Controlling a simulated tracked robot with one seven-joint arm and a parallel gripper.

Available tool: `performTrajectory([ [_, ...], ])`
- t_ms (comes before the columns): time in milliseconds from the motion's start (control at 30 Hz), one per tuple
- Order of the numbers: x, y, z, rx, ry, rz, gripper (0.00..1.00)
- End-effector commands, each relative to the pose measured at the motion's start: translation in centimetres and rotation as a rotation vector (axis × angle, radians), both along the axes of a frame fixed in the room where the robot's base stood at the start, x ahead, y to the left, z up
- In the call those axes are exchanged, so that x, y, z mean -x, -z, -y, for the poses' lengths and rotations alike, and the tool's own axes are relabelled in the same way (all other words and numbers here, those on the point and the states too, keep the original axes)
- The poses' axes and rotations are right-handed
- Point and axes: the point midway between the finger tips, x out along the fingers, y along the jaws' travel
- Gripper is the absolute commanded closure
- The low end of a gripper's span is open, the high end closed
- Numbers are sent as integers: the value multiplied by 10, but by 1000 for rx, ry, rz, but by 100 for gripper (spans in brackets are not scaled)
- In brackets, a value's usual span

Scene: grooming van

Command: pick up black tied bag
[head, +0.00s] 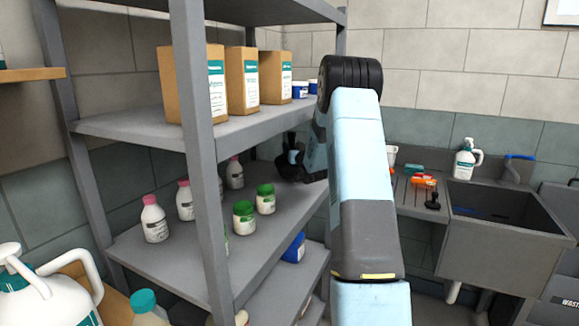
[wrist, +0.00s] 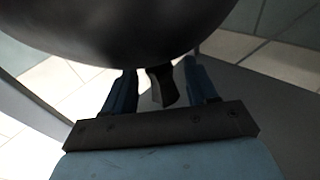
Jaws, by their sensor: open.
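The black tied bag (wrist: 150,28) fills the top of the wrist view as a dark, rounded, shiny mass. Its dark tied end (wrist: 162,86) points down between the two fingers of my gripper (wrist: 160,80). The fingers are open, one on each side of this tied end, with a gap showing on both sides. In the head view, my arm reaches toward the shelf and its end (head: 290,160) shows as a dark shape by the middle shelf, partly hidden. I cannot tell the bag apart from it there.
A grey metal shelf unit (head: 195,150) stands at the left, its post near my arm. It holds brown boxes (head: 243,78), pink-capped bottles (head: 154,219) and green-lidded jars (head: 265,199). A sink (head: 505,240) with a soap bottle (head: 465,160) is at the right.

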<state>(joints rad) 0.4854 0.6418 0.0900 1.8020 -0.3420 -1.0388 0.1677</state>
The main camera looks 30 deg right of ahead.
Motion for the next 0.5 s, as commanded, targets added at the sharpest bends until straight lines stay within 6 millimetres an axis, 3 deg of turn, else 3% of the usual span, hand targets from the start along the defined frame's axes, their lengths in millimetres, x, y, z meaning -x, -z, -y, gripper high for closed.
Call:
performTrajectory([
  [200, -21, -3, 3, 0, 1, 0, 43],
  [500, -24, -4, 3, 0, 0, -1, 45],
])
